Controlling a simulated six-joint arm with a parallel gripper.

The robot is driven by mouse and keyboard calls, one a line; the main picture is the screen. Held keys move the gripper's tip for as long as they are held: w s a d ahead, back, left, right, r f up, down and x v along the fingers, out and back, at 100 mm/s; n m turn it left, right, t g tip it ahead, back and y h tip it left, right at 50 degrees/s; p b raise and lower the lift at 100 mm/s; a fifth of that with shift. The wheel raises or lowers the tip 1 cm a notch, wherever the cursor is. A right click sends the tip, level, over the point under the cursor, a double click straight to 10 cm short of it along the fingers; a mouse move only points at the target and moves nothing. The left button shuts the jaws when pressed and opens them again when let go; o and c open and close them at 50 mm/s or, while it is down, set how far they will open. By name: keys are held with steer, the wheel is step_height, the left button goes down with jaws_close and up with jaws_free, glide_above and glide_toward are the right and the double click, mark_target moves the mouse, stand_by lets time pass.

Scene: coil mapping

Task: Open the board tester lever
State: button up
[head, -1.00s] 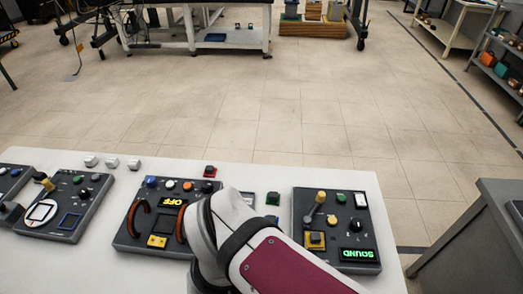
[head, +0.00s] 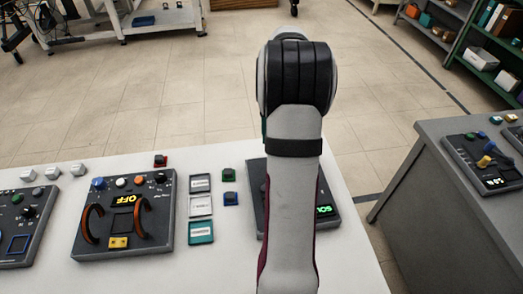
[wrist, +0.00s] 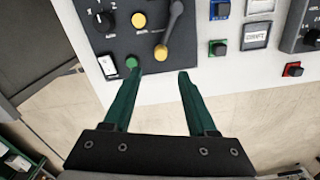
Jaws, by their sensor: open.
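In the wrist view a dark panel (wrist: 120,42) carries a grey lever (wrist: 173,28) with a yellow knob (wrist: 161,52). No board tester label is readable on it. My gripper (wrist: 158,74) is open and empty. Its two green fingers point toward the panel's edge, with the lever's knob ahead of and between the tips, apart from them in the picture. The left tip appears near the green button (wrist: 131,63). In the head view this panel (head: 335,208) is largely hidden behind my arm, and its lever and my gripper are not visible.
Left of my arm stand a panel (head: 82,250) with two orange handles and an OFF display, small cards (head: 200,207), and green (head: 228,175) and blue buttons (head: 231,198). A grey table (head: 430,140) at right holds another panel (head: 482,178) with a yellow-knobbed lever.

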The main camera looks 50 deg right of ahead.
step_height(320, 180, down, 11)
steer(key=shift+r, duration=0.2)
jaws_close()
stand_by(1.3)
